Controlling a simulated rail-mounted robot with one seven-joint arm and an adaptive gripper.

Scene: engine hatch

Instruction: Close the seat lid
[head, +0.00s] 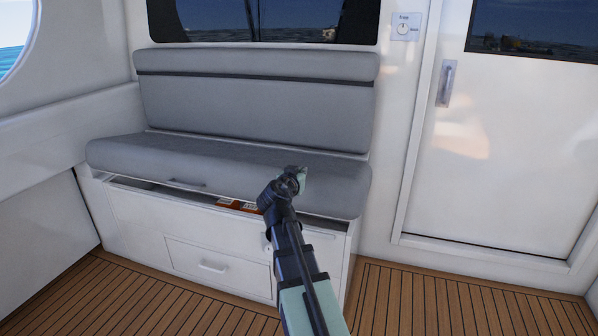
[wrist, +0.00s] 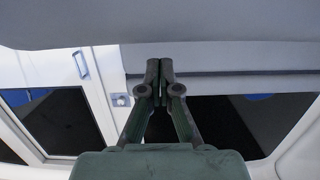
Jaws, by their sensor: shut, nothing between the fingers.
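The seat lid (head: 150,158) is the grey cushioned bench seat on the white seat box. It stands slightly raised, with a narrow dark gap between its front edge and the box. An orange object (head: 238,205) shows inside the gap. A small handle (head: 187,183) sits on the lid's front. My gripper (head: 298,175) is in front of the right half of the lid in the head view; whether it touches the lid cannot be told. In the wrist view my gripper (wrist: 161,68) has its fingers together and empty, with a grey surface, apparently the lid (wrist: 200,18), across the top.
The grey backrest (head: 250,105) stands behind the seat. A drawer (head: 215,262) is in the box front. A white door (head: 500,150) with a handle is on the right, and a dial panel (head: 404,27) is beside it. The wooden floor (head: 440,300) is clear.

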